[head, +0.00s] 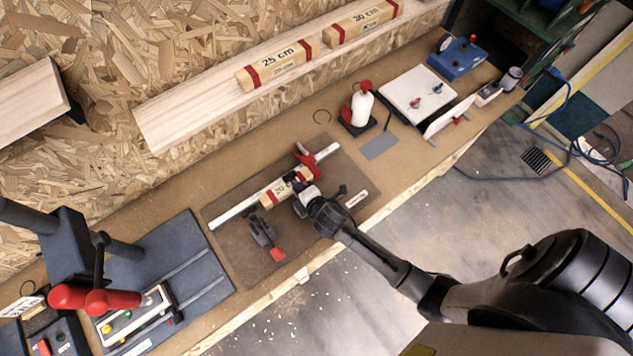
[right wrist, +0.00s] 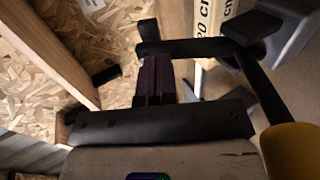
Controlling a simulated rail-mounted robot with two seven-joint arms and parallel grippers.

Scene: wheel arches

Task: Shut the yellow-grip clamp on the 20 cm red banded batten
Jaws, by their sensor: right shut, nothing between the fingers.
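The 20 cm red banded batten (head: 273,194) lies on the brown mat, beside a silver bar. Its right end is partly hidden by my gripper. The batten's lettering also shows at the top of the right wrist view (right wrist: 203,18). My right gripper (head: 300,188) is shut and empty, over the right part of the batten. In the right wrist view its dark fingers (right wrist: 154,80) are close together. A yellow grip (right wrist: 296,150) on a dark lever shows at the lower right there, close to the gripper. I cannot make out the yellow grip in the head view.
A red-grip clamp (head: 264,235) stands on the mat (head: 235,255) in front of the batten. Red jaws (head: 304,155) sit on the silver bar (head: 325,153). A white bottle (head: 362,106) stands behind right, a machine with red knobs (head: 95,299) at left.

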